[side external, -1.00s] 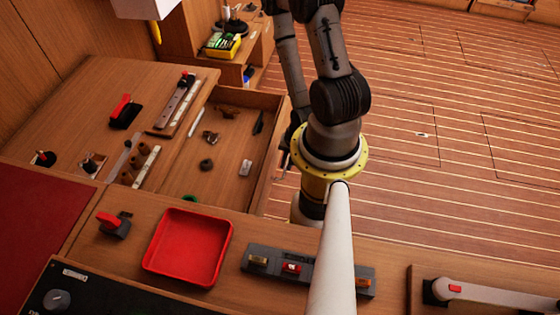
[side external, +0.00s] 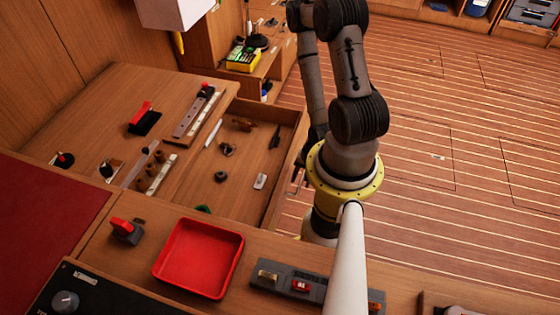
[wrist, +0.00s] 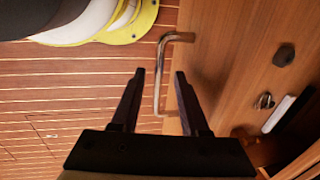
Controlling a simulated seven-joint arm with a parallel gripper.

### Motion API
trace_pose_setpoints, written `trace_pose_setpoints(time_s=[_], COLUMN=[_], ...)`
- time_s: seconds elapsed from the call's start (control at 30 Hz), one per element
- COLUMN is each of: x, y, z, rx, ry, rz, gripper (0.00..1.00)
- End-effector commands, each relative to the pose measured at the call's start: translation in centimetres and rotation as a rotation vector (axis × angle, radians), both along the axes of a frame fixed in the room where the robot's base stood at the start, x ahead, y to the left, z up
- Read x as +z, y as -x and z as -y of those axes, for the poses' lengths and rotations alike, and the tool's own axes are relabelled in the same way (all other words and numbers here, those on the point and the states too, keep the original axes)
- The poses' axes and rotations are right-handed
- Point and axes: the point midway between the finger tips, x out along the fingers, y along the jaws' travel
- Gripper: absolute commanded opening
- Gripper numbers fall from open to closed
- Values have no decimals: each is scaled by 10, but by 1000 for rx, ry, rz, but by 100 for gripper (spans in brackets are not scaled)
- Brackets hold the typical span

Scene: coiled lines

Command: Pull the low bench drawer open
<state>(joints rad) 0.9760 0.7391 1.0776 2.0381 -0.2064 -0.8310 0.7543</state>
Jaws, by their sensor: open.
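The bench drawer (side external: 286,167) stands pulled out from the wooden bench in the side external view, its inside and small loose items showing. Its bent metal handle (wrist: 159,75) shows in the wrist view on the drawer's outer face. My gripper (wrist: 160,72) is open, with a dark finger on each side of the handle's long bar. I cannot tell whether either finger touches it. In the side external view my arm hides most of the gripper beside the drawer front.
A red tray (side external: 199,258) and a grey switch strip (side external: 275,276) are on the near counter. A red-handled lever (side external: 143,118) is on the bench top. A shelf with a yellow box (side external: 243,57) stands behind. The plank floor (side external: 440,130) at right is clear.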

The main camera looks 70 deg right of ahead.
Motion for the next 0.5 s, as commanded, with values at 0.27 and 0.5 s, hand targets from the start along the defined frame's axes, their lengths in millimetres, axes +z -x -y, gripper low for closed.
trace_pose_setpoints(time_s=[0.27,0.5], x=[0,0], y=[-8,-36], z=[-1,-1], rx=[5,10], ry=[0,1], rz=[0,2], gripper=[45,45])
